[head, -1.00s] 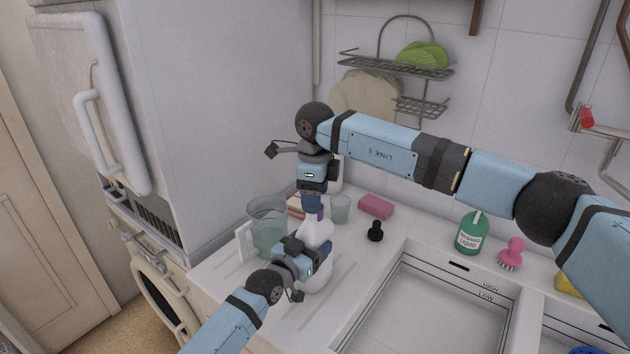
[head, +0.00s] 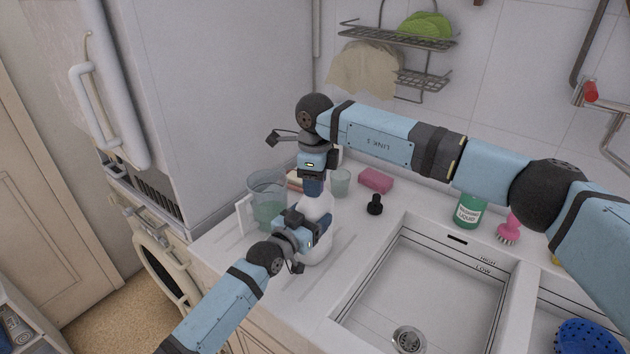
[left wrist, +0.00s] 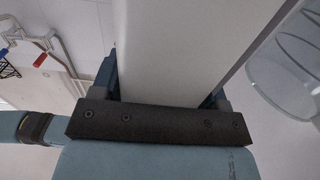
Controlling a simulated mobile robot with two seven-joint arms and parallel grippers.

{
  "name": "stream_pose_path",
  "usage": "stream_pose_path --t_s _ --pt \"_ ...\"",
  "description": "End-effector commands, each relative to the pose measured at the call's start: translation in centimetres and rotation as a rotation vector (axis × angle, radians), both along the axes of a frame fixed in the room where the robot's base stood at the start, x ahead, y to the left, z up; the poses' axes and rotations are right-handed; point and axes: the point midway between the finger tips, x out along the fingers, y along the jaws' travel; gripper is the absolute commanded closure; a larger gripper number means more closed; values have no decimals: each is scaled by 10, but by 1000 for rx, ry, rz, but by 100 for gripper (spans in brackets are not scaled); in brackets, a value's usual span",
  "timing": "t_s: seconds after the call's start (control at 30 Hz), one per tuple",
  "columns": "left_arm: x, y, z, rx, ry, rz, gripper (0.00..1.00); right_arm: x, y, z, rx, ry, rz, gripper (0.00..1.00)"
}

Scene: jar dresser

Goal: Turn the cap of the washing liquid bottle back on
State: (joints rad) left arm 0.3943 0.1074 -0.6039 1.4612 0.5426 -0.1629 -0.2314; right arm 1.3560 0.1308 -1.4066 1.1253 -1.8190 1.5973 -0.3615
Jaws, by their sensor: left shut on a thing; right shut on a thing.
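A white bottle (head: 318,207) stands upright on the counter left of the sink. My left gripper (head: 312,240) is shut around its body from the front left. The bottle fills the space between its fingers in the left wrist view (left wrist: 175,50). My right gripper (head: 314,187) points down at the bottle's top and is shut there. The cap is hidden by its fingers, so I cannot tell how it sits on the neck.
A clear jug (head: 267,203) stands close left of the white bottle. A glass (head: 341,182), a pink sponge (head: 376,180) and a black knobbed item (head: 375,204) are behind it. The empty sink (head: 430,290) is to the right. A pink brush (head: 508,232) stands by the green bottle.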

Motion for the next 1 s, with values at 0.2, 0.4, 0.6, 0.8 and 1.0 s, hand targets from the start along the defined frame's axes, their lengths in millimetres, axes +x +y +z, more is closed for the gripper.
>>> stream_pose_path --t_s 0.2,0.4,0.6,0.8,1.0 --pt "0 0 0 0 0 0 98 0 0 0 0 1 -163 87" --pt "0 0 0 0 0 0 98 0 1 0 0 1 -151 48" --pt "0 0 0 0 0 0 98 0 0 0 0 1 -150 29" --pt "0 0 0 0 0 0 98 0 0 3 1 0 -150 29" --pt "0 0 0 0 0 0 98 0 0 30 1 -3 -149 29"
